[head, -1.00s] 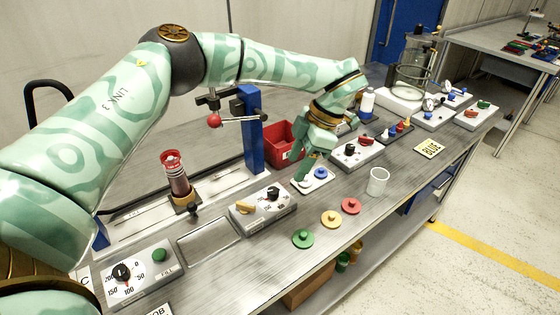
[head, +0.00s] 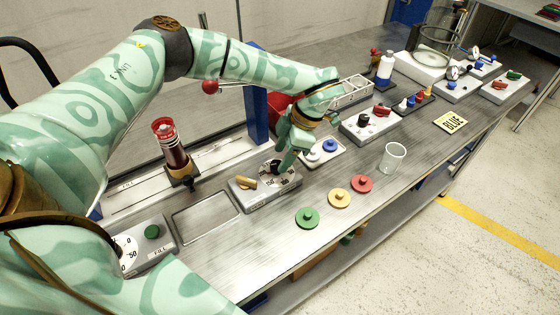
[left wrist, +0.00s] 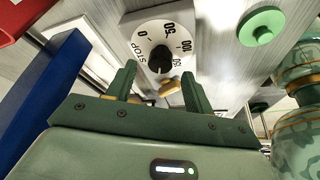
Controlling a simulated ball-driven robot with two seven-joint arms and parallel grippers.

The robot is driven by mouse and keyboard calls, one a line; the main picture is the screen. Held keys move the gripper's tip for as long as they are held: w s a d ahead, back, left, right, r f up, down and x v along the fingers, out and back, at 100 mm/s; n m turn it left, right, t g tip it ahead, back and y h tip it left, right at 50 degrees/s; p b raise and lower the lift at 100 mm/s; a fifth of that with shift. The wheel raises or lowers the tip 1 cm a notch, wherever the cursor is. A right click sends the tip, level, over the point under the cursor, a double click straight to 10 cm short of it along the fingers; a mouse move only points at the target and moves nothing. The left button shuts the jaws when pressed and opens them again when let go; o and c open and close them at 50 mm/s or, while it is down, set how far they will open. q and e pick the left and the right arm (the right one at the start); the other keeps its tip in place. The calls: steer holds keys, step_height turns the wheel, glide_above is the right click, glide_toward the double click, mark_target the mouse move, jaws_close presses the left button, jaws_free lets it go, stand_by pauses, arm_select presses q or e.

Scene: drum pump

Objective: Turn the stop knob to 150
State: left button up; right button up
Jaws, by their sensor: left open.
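The stop knob (left wrist: 161,60) is black and sits on a white dial marked STOP, 0, 50, 100 and 150 in the left wrist view. Its exact setting is too unclear to tell. The dial (head: 291,180) is on a grey box (head: 262,201) in the head view, where my gripper partly hides it. My left gripper (head: 285,168) is over the dial. In the left wrist view my left gripper (left wrist: 158,76) is open, its two fingers apart with the knob between and beyond their tips. Contact with the knob cannot be told. My right gripper is not in view.
A brass handle (head: 245,183) sits beside the dial on the same box. A blue post (head: 256,112) and red bin (head: 284,106) stand behind. Green (head: 307,217), yellow (head: 339,198) and red (head: 361,183) discs and a clear cup (head: 393,157) lie to the right.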

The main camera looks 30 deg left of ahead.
arm_select(q)
steer(key=shift+x, duration=1.2)
steer(key=shift+s+f, duration=0.1)
steer(key=shift+f, duration=0.15)
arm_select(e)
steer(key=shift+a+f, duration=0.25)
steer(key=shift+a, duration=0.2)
arm_select(q)
steer(key=c, duration=1)
steer(key=shift+o, duration=0.2)
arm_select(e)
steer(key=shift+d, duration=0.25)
arm_select(q)
steer(key=shift+r, duration=0.1)
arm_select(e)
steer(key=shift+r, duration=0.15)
